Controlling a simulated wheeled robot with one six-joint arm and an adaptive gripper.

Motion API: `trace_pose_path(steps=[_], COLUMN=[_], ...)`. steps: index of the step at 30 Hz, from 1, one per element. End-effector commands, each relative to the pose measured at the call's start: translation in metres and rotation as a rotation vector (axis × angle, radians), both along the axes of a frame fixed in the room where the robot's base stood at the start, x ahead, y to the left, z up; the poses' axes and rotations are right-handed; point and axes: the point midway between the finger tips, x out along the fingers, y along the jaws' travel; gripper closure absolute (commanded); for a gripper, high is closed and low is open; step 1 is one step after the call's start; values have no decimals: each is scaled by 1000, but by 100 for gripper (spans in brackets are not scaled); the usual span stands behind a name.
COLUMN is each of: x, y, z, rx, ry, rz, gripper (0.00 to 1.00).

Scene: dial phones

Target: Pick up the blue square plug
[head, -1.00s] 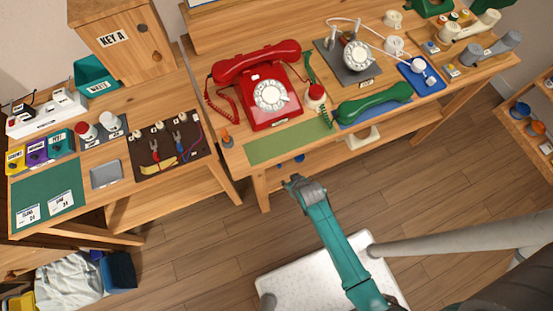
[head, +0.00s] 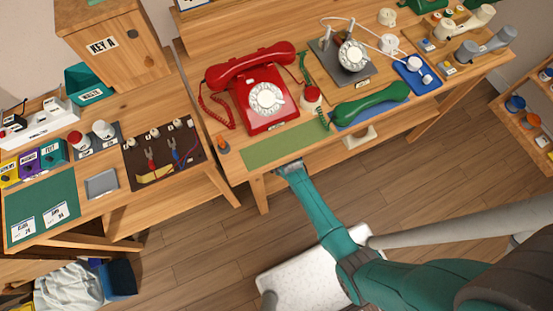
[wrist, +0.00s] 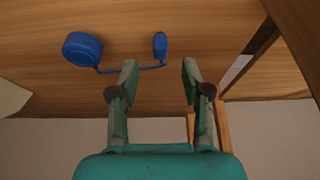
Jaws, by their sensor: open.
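In the wrist view, a small blue plug (wrist: 160,46) with a squarish body lies on a wooden surface. A blue cord joins it to a larger round blue piece (wrist: 82,49) at the left. My gripper (wrist: 159,75) is open and empty, its two fingers apart. The plug shows just beyond the fingertips, in line with the gap between them, and the cord crosses the view at the tips. In the head view, my gripper (head: 289,168) is at the front edge of the main table. The blue plug is hidden there.
The main table (head: 235,172) carries a red dial phone (head: 267,100), a green handset (head: 371,104) and a green mat (head: 284,146). A side table with a tool board (head: 137,173) stands left. Table framing (wrist: 250,45) shows right of my fingers.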

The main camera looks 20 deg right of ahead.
Motion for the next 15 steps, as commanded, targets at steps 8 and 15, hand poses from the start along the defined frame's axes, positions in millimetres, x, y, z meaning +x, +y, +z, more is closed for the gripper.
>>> trace_pose_path(steps=[8,15], x=[8,16], y=[1,1], z=[-23,-44], rx=[0,0], ry=[1,-1], rz=[0,0], gripper=[52,52])
